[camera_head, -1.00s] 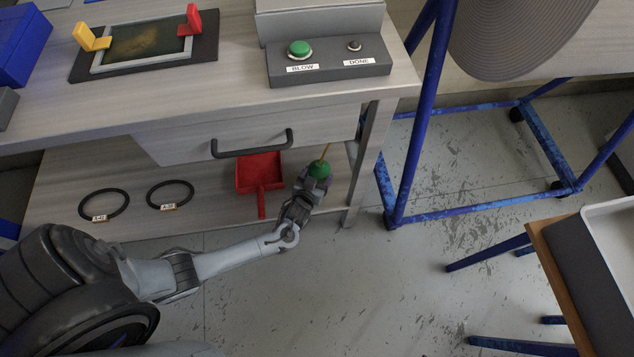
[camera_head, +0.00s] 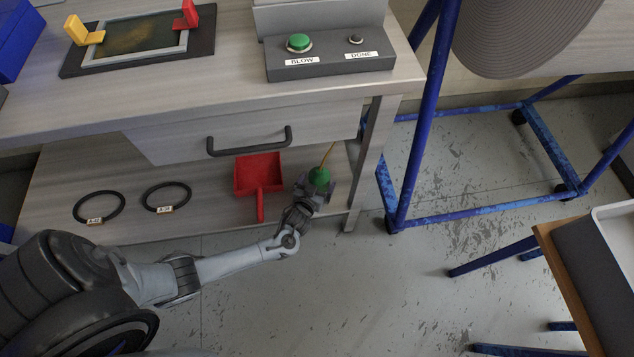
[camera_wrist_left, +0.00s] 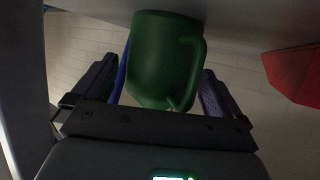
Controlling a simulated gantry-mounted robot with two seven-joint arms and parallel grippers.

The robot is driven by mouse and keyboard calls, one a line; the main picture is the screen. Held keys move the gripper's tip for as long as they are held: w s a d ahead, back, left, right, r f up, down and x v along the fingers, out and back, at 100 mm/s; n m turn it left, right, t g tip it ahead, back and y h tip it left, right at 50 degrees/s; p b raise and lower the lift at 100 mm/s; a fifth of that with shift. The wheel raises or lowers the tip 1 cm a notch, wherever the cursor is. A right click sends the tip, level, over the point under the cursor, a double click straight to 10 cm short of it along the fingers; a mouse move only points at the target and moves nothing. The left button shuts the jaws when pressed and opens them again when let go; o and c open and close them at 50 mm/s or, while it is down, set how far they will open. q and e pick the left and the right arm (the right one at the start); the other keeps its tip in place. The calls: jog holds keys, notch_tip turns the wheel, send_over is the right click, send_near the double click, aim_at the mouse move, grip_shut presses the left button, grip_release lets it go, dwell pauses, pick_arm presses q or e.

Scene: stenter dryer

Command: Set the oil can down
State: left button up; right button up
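The green oil can (camera_head: 320,177) with its thin yellowish spout is at the right end of the lower shelf under the workbench. It appears to stand upright on the shelf. My left gripper (camera_head: 317,187) is at the can, with its fingers spread to either side of it. In the left wrist view the can (camera_wrist_left: 160,62) and its handle lie between the two fingers (camera_wrist_left: 163,80). A narrow gap shows beside the can, so the fingers look open around it. My right gripper is not in view.
A red dustpan (camera_head: 259,175) lies left of the can on the lower shelf (camera_head: 225,210). Two black rings with tags (camera_head: 98,207) lie farther left. The drawer handle (camera_head: 249,142) and bench top are above. A bench leg (camera_head: 368,160) and blue cart frame (camera_head: 415,130) stand to the right.

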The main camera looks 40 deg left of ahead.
pick_arm(q)
jog(key=shift+r, duration=0.15)
jog(key=shift+s+r+p, duration=0.15)
jog(key=shift+s+p, duration=0.05)
jog(key=shift+p, duration=0.1)
jog(key=s+d+r+m+g+h+p, duration=0.2)
jog(key=s+d+r+g+h+p, duration=0.3)
jog(key=s+d+r, duration=0.7)
jog(key=s+a+r+m+g+p, duration=0.1)
jog(key=s+r+m+g, duration=0.3)
jog(key=s+r, duration=0.7)
jog(key=shift+r, duration=0.65)
jog(key=shift+s, duration=0.1)
